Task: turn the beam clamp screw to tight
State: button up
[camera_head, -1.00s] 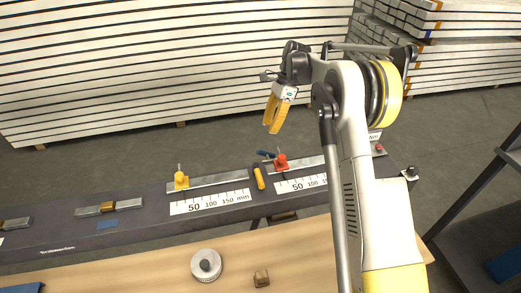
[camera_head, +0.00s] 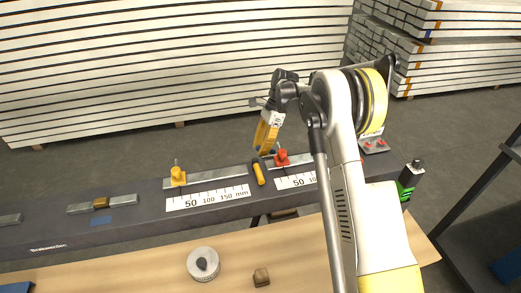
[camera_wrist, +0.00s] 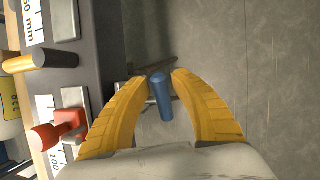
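A red clamp (camera_head: 282,158) sits on a metal bar on the dark beam (camera_head: 140,215). It also shows at the lower left in the wrist view (camera_wrist: 60,130). A blue rod-like handle (camera_wrist: 161,97) shows in the wrist view between my two yellow fingers; I take it for the clamp's screw handle. My gripper (camera_wrist: 160,76) is open, with a finger on each side of the handle and visible gaps. In the head view my gripper (camera_head: 264,150) points down just left of the red clamp and largely hides the blue handle. I cannot tell how tight the screw is.
A yellow clamp (camera_head: 178,177) stands on the beam to the left. A yellow-and-black tool (camera_head: 258,172) lies beside the printed scales. A round grey tin (camera_head: 203,265) and a small brown block (camera_head: 261,277) are on the wooden table (camera_head: 130,275). A dark rack (camera_head: 485,215) stands at right.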

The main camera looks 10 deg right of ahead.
grip_shut()
jog(key=shift+a+h+p, duration=0.15)
jog(key=shift+h+p, duration=0.35)
jog(key=shift+h, duration=0.4)
jog(key=shift+f+m+h+p, duration=0.15)
jog(key=shift+f+h, duration=0.15)
jog(key=shift+h, duration=0.65)
jog(key=shift+f+m+h+p, duration=0.15)
jog(key=shift+f+h, duration=0.1)
jog(key=shift+h, duration=0.7)
